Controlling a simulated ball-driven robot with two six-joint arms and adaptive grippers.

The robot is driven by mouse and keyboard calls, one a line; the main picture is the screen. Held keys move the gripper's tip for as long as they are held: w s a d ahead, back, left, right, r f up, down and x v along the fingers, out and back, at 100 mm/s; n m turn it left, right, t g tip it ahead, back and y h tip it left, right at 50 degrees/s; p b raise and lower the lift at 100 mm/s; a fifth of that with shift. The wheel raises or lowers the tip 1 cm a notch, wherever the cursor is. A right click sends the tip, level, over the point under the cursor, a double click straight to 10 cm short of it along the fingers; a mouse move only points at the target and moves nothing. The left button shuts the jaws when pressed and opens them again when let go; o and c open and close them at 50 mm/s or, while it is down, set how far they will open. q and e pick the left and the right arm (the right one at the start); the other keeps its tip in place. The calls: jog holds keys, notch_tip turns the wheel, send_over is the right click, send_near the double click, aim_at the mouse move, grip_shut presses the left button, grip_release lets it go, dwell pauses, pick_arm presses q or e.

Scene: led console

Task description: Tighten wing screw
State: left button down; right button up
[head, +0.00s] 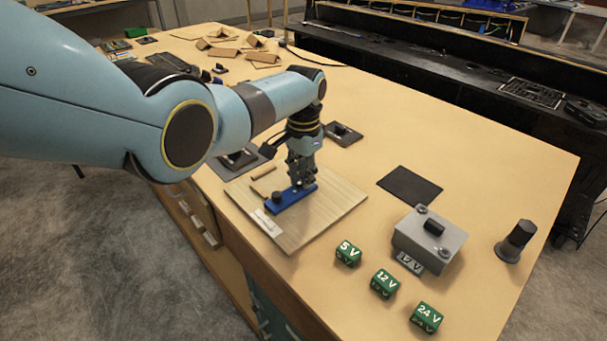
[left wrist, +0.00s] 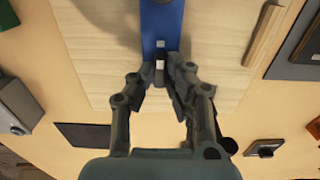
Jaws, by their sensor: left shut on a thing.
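A blue bar (head: 291,199) lies on a light wooden board (head: 335,208); it also shows in the left wrist view (left wrist: 161,22). A dark round knob (head: 277,196) stands at the bar's near-left end. My left gripper (head: 302,184) points down over the bar's other end. Its fingers are shut on a small piece, seemingly the wing screw (left wrist: 159,68), between the fingertips in the left wrist view. The fingers hide most of it, so its angle and seating cannot be told. My right gripper is not in view.
A wooden stick (head: 264,174) and a pale label (head: 267,222) lie on the board. To the right are a grey box (head: 429,236), a green 5 V block (head: 348,253), other voltage blocks, a black mat (head: 409,185) and a dark cylinder (head: 515,241). The table's far right is mostly clear.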

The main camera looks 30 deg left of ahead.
pick_arm(q)
jog(key=shift+w+r, duration=0.15)
jog(key=c, duration=1.3)
grip_release()
jog(key=shift+c, duration=0.2)
notch_tip(320, 180, up, 12)
